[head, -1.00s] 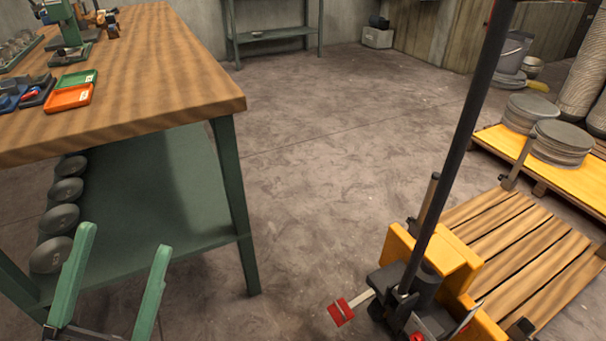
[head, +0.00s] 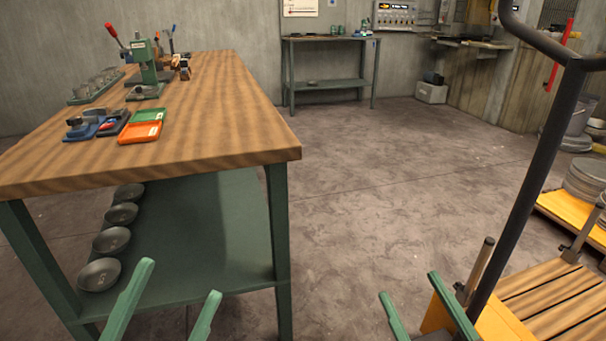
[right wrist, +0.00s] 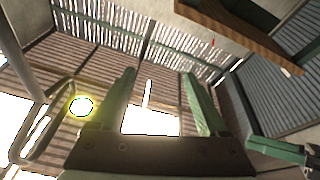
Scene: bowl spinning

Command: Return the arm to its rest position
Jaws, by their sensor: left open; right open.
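My left gripper (head: 168,308) shows at the bottom of the head view, with its two green fingers apart and nothing between them. It is in front of the workbench's lower shelf. My right gripper (head: 420,312) is at the bottom right of the head view, its green fingers apart and empty, close to the dark pole of the yellow pallet jack. In the right wrist view the right gripper's fingers (right wrist: 165,105) point up toward the ceiling with bright openings behind them. A green finger (right wrist: 285,152) of my other gripper also shows at the right there.
The wooden workbench (head: 215,110) stands at left, with several dark bowls (head: 110,240) on its lower shelf. The pallet jack's dark handle pole (head: 520,210) rises at right, by a wooden pallet (head: 555,300). The floor between (head: 390,190) is clear.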

